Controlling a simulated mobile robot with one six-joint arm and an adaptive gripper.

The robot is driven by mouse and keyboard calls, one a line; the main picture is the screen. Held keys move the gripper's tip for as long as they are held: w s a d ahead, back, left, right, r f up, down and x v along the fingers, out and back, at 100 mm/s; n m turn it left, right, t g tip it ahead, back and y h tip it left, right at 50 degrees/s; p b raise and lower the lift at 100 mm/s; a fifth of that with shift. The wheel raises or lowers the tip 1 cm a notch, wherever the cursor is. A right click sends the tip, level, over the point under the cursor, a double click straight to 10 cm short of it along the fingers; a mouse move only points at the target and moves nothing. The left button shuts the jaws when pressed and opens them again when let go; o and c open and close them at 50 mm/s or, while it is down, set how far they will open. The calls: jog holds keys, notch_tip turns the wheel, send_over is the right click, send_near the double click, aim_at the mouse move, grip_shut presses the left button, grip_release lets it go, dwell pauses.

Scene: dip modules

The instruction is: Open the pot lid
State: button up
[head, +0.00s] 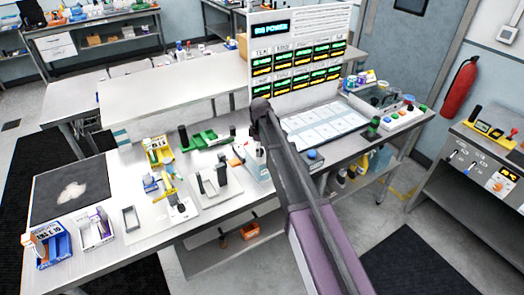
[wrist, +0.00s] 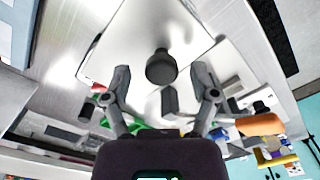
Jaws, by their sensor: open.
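A black, round-topped knob (wrist: 161,66) stands on a pale, flat, square-edged surface (wrist: 125,45) in the wrist view. I cannot tell whether this is the pot lid, and no pot can be clearly made out. My gripper (wrist: 162,78) is open, with one dark finger on each side of the knob in the picture. The fingers do not appear to touch it, and the depth between them is unclear. In the head view my arm hides most of the gripper and what lies under it.
The long workbench (head: 125,245) carries yellow parts (head: 158,152), a green holder (head: 203,138), white plates with dark uprights (head: 208,188) and a blue bin (head: 52,248). A display panel (head: 297,60) stands behind my arm. A white tray (head: 322,124) lies right of it.

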jog(key=shift+c, duration=0.2)
grip_shut()
jog(key=shift+d, duration=0.15)
jog(key=shift+a+r, duration=0.1)
jog(key=shift+a, duration=0.15)
